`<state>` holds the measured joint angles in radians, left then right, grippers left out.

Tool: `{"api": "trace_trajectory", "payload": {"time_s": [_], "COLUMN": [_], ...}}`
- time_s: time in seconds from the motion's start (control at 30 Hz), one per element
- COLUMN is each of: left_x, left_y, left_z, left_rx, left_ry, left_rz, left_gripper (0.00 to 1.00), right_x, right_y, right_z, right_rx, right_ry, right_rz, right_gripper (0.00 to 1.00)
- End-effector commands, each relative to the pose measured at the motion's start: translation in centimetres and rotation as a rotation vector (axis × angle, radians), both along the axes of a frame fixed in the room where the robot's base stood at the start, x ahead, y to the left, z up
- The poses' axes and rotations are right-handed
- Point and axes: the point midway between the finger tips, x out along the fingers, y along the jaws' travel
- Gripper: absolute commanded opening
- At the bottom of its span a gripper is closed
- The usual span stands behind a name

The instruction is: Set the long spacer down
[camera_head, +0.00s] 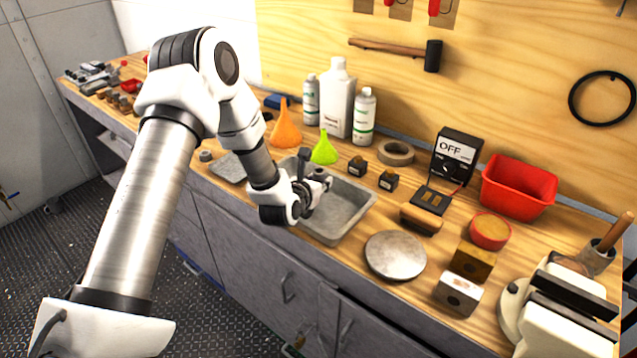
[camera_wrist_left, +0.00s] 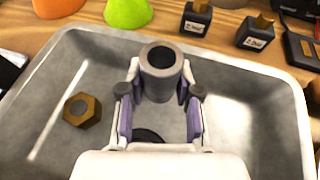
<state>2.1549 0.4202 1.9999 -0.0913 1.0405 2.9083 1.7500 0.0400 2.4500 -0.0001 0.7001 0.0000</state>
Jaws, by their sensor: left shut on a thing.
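The long spacer is a grey metal cylinder with a dark bore (camera_wrist_left: 160,78). It stands roughly upright between the fingers of my left gripper (camera_wrist_left: 160,94) in the left wrist view. My left gripper is shut on it. In the head view the gripper (camera_head: 310,187) is over the grey metal tray (camera_head: 348,222), with the spacer's top (camera_head: 319,173) just showing. The spacer's lower end is hidden, so I cannot tell whether it touches the tray floor. My right gripper is not in view.
A brass hex nut (camera_wrist_left: 82,110) lies in the tray, left of the spacer. A dark round piece (camera_wrist_left: 148,136) is partly hidden under the gripper. Orange (camera_head: 285,128) and green (camera_head: 324,149) funnels stand behind the tray. A round metal plate (camera_head: 395,255) lies to its right.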

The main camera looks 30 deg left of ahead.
Motion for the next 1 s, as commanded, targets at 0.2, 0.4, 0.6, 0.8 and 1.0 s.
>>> {"api": "trace_trajectory", "payload": {"time_s": [0.2,0.4,0.6,0.8,1.0], "left_x": [-0.2,-0.4,-0.4,-0.5,-2.3], "left_y": [0.0,-0.1,-0.1,-0.1,-0.4], "left_z": [-1.1,-1.3,-1.5,-1.0,0.5], "left_rx": [-0.004,-0.005,-0.007,-0.007,-0.010], "left_ry": [0.009,0.016,0.019,0.020,0.016], "left_rz": [0.000,0.000,-0.001,-0.001,0.002], "left_gripper": [0.00,0.50,0.58,0.58,0.58], "right_x": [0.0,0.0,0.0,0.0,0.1], "right_y": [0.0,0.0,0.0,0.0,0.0], "right_z": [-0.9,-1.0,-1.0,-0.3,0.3], "right_rx": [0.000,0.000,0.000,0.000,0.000], "right_ry": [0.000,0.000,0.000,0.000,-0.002], "right_rz": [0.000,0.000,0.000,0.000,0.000], "right_gripper": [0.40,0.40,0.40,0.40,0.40]}}
